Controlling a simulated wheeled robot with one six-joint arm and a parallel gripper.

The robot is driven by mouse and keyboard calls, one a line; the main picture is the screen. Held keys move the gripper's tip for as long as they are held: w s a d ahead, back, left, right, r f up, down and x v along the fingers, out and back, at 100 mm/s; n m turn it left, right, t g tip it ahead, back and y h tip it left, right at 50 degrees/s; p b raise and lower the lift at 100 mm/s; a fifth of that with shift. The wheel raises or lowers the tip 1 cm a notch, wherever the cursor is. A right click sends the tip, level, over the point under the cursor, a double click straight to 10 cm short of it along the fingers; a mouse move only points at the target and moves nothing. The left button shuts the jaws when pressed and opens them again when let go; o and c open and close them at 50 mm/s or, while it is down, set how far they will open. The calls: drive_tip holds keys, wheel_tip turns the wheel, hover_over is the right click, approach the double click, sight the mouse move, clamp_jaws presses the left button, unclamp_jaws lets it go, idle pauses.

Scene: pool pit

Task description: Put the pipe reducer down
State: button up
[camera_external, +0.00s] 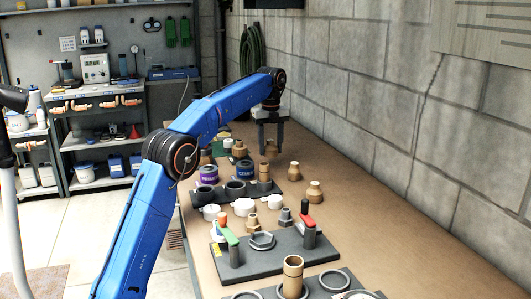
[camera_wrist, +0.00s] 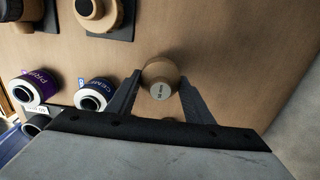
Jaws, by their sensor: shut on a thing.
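The pipe reducer (camera_wrist: 160,74) is a tan, stepped round piece with a small dark label on the side facing the wrist camera. My gripper (camera_wrist: 159,84) is shut on it, one finger on each side. In the external view my gripper (camera_external: 271,146) points down over the far part of the bench, with the held reducer low between its fingers. I cannot tell whether the reducer touches the bench top. Two similar tan fittings (camera_external: 294,171) (camera_external: 315,191) stand apart on the bench, nearer the external camera.
A purple-labelled can (camera_external: 208,174) and a blue-labelled can (camera_external: 245,169) stand left of my gripper. Dark holders with fittings and a clamp plate (camera_external: 270,265) fill the near bench (camera_external: 375,225). A block wall (camera_external: 390,110) runs along the right; bare bench lies beside it.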

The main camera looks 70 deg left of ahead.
wheel_tip(320, 180, up, 5)
drive_tip(key=shift+r, duration=0.5)
drive_tip(key=shift+w+d, duration=0.1)
drive_tip(key=shift+d, duration=0.05)
drive_tip(key=w+d, duration=0.3)
drive_tip(key=d, duration=0.7)
drive_tip(key=w+d, duration=0.2)
drive_tip(key=d, duration=0.8)
hover_over(333, 220)
drive_tip(key=shift+f, duration=4.85)
drive_tip(key=shift+f, duration=0.1)
drive_tip(key=o, duration=1.1)
